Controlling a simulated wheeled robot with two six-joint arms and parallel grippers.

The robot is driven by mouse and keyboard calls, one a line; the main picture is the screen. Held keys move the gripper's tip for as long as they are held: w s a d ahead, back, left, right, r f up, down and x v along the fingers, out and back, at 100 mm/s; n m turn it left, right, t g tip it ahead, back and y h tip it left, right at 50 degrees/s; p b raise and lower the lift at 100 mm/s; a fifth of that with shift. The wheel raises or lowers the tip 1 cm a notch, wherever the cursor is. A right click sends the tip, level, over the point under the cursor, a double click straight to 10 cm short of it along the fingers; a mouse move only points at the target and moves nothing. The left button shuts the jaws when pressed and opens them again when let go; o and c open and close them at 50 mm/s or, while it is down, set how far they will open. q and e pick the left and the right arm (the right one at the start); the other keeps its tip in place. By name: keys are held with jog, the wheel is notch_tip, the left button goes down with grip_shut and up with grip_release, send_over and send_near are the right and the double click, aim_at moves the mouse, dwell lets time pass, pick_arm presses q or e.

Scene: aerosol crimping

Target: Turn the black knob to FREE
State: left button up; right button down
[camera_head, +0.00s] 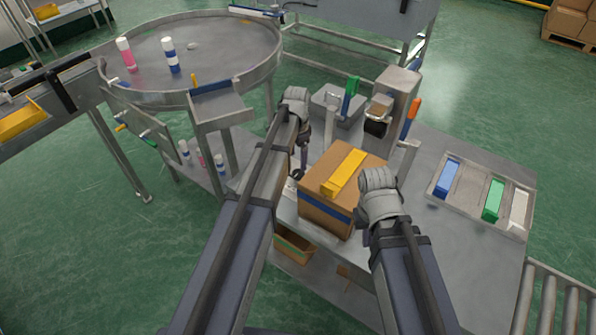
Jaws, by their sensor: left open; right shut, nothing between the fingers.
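I cannot make out the black knob or any FREE marking for certain. A small dark part (375,128) shows at the front of the grey bench machine (398,92), but I cannot tell whether it is the knob. My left gripper (302,160) points down beside the left edge of the cardboard box, apart from the machine; it is open, and its fingertips are small and partly hidden. My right gripper (378,190) is at the box's right side, in front of the machine. It is shut and empty, with its fingers mostly hidden behind its wrist.
The cardboard box (326,208) with a yellow block (345,173) on it stands between my arms. A tray (518,228) with blue, green and white blocks lies right on the bench. A round table (235,45) with pink and blue cans stands at left. A roller conveyor (548,305) is at lower right.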

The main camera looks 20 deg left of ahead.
aim_at(297, 174)
pick_arm(q)
notch_tip(297, 174, down, 7)
jog(key=b, duration=0.6)
pick_arm(e)
notch_tip(297, 174, down, 7)
pick_arm(q)
jog(key=shift+c, duration=0.2)
pick_arm(e)
jog(key=shift+r, duration=0.1)
pick_arm(q)
grip_shut()
